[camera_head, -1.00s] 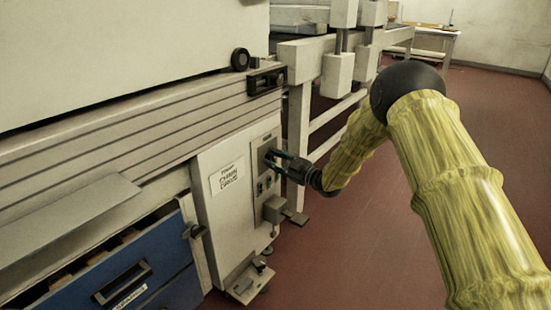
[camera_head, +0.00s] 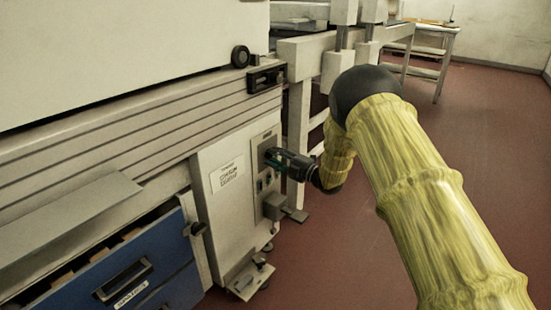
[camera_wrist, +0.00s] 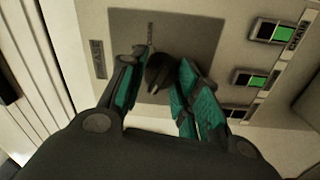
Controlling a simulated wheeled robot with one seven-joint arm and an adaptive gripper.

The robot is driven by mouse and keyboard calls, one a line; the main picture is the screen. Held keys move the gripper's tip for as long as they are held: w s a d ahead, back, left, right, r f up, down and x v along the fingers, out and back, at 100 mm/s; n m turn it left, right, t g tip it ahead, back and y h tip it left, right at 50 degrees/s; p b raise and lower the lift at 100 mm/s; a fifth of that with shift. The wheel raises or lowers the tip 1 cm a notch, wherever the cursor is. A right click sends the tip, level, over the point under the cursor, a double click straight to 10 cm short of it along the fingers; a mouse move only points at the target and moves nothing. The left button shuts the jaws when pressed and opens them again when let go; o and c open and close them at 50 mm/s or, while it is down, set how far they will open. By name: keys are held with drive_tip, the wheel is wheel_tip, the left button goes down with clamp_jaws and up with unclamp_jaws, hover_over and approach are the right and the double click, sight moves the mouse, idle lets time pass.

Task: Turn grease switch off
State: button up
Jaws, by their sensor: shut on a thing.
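The grease switch is a dark rotary knob (camera_wrist: 160,72) on a grey plate of the machine's control panel (camera_head: 264,140). My gripper (camera_wrist: 164,75) is at the panel, with its teal-padded fingers on either side of the knob, shut on it. In the head view my gripper (camera_head: 272,157) reaches the panel from the right, and the knob is mostly hidden behind the fingers.
Several green-lit switches (camera_wrist: 257,80) sit right of the knob in the wrist view. A grey box (camera_head: 274,206) juts out below the panel. A blue drawer unit (camera_head: 130,270) stands at the left. The red floor (camera_head: 480,140) is clear at the right.

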idle(0.3)
drive_tip(key=o, duration=1)
drive_tip(key=shift+d, duration=0.15)
drive_tip(key=v, duration=1.1)
drive_tip(key=shift+s+d+f, duration=0.1)
drive_tip(key=shift+s+d, duration=0.15)
drive_tip(key=shift+d, duration=0.05)
